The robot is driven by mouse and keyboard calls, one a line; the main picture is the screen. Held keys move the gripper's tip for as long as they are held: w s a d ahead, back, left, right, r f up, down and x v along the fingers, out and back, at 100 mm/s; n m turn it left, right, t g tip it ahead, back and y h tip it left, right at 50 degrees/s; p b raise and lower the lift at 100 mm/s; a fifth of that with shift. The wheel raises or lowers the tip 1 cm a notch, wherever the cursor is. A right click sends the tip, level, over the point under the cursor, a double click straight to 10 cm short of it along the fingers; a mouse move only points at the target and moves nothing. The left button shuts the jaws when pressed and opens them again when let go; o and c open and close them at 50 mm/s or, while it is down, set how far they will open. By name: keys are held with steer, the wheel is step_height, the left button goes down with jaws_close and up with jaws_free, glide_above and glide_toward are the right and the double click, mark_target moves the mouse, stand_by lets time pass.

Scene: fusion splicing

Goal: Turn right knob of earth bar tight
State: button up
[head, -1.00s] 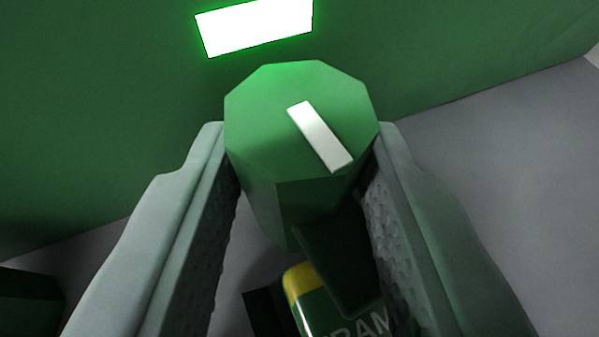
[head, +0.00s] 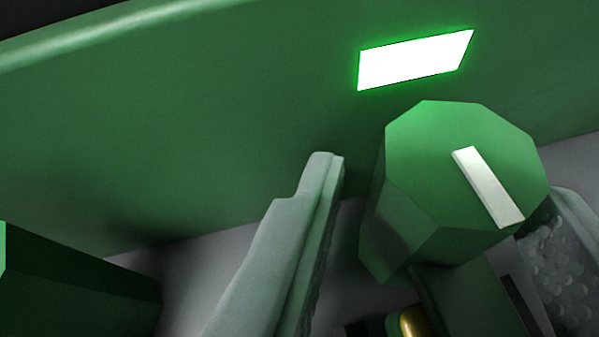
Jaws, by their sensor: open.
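The green octagonal knob (head: 430,180) of the earth bar stands right of the middle in the head view. A white bar mark on its top face slants from upper left to lower right. My gripper (head: 440,180) is open around the knob. The left finger stands apart from the knob with a clear gap. The right finger is partly hidden behind the knob's lower right side, so I cannot tell whether it touches. The knob's lower end and its mount are partly hidden in shadow.
A green wall or panel (head: 230,120) with a bright white lit rectangle (head: 415,60) rises behind the knob. A dark green block (head: 75,285) stands at the lower left. A small yellow-ended green part (head: 412,322) shows below the knob. Grey surface lies between.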

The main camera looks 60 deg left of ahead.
steer(key=shift+w+r+n+y, duration=0.1)
steer(key=shift+r+n+y, duration=0.1)
steer(key=shift+n+y, duration=0.2)
steer(key=shift+w+n+g, duration=0.1)
steer(key=shift+n+g, duration=0.2)
steer(key=n+g+y, duration=0.2)
steer(key=n+y, duration=0.1)
steer(key=shift+w+d+f+g, duration=0.1)
steer(key=shift+w+d+g, duration=0.05)
steer(key=shift+g, duration=0.25)
steer(key=shift+s+d, duration=0.2)
steer(key=shift+d, duration=0.1)
steer(key=v, duration=1.7)
steer(key=s+a+r+m+t+h, duration=0.2)
steer(key=s+r+m+h, duration=0.1)
steer(key=s, duration=0.5)
steer(key=s+a+r+m+t+h, duration=0.2)
steer(key=s+a+r+m+h, duration=0.1)
steer(key=s, duration=0.6)
steer(key=shift+r+m+h, duration=0.6)
steer(key=shift+m+h, duration=0.4)
steer(key=shift+h, duration=0.7)
